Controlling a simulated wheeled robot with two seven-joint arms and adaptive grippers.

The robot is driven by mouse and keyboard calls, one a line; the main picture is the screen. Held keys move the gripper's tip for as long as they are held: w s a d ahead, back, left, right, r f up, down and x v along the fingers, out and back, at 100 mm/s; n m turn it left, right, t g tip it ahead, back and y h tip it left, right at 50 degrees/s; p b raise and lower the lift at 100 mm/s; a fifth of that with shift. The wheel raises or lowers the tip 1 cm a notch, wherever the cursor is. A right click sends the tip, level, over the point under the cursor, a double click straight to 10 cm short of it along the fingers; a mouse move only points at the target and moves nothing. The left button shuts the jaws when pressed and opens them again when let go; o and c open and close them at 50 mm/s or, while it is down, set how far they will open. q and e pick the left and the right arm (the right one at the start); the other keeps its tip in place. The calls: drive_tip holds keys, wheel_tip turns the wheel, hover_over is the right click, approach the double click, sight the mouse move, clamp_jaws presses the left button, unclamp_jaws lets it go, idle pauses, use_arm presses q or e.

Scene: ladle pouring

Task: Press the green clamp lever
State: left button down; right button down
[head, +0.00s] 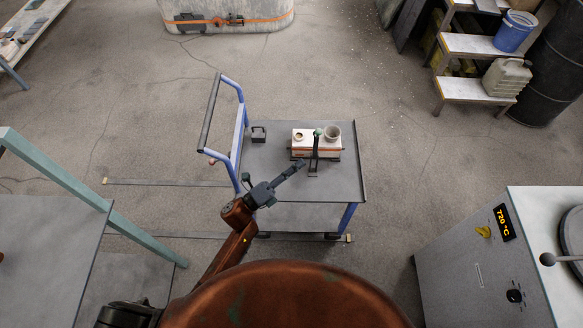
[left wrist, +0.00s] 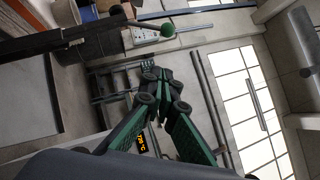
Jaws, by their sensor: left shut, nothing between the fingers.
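The clamp lever is a dark bar with a green ball knob (head: 318,132). It stands at the front of a pale mould box (head: 299,149) on the cart. In the left wrist view the green knob (left wrist: 168,30) is at the top, at the end of the dark bar. My left gripper (head: 302,164) is shut and empty, just left of the lever's lower part in the head view. In the left wrist view its shut fingers (left wrist: 147,70) are below the knob, with a visible gap. My right gripper is not in view.
The grey cart (head: 262,179) has a blue handle (head: 239,125) at left. A furnace (head: 470,267) stands at lower right, a teal-framed table (head: 95,190) at left.

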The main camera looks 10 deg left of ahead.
use_arm(q)
drive_tip(key=w+d+r, duration=0.3)
drive_tip(key=w, duration=0.3)
drive_tip(key=shift+w+d+r, duration=0.2)
drive_tip(key=shift+w+d, duration=0.15)
drive_tip(key=shift+w, duration=0.05)
